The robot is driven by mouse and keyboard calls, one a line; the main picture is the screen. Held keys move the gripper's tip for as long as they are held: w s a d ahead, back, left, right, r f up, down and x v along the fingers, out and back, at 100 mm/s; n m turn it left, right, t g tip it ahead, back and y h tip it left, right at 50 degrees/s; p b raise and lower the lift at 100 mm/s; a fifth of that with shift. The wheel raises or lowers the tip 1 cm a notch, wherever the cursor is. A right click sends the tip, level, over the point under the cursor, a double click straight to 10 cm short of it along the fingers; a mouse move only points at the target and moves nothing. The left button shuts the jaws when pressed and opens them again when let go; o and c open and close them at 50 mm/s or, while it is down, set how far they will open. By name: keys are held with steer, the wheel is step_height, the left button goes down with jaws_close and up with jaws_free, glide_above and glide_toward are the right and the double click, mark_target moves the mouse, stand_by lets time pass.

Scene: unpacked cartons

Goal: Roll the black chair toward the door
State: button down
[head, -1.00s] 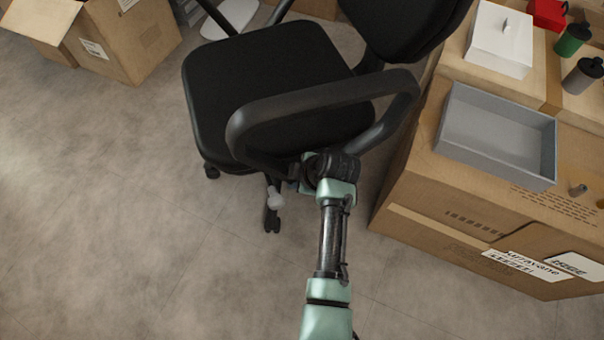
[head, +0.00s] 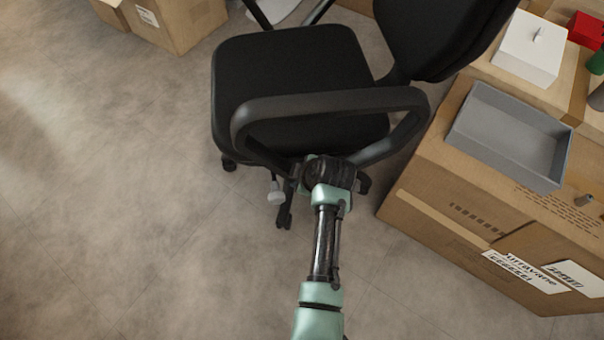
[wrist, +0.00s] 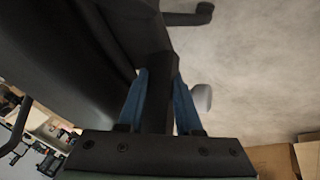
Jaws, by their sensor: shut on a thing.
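The black office chair (head: 285,75) stands upright on its castors in the upper middle of the head view. Its backrest is at the right and its near armrest loop faces me. My gripper (head: 312,165) is at the lower part of that armrest, under the seat's near edge. In the wrist view, the two blue fingers of my gripper (wrist: 158,100) are shut on the dark armrest support (wrist: 154,80), one on each side. The exact contact is hidden by my wrist in the head view. No door shows in either view.
Another open carton (head: 185,22) is at the upper left. The floor (head: 110,190) at the left is clear.

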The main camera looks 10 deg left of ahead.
steer(key=shift+s+a+f+g, duration=0.15)
steer(key=shift+s+f+g, duration=0.15)
steer(key=shift+s+f, duration=0.3)
steer(key=c, duration=0.5)
jaws_free()
steer(key=p+v, duration=0.7)
steer(key=v, duration=0.6)
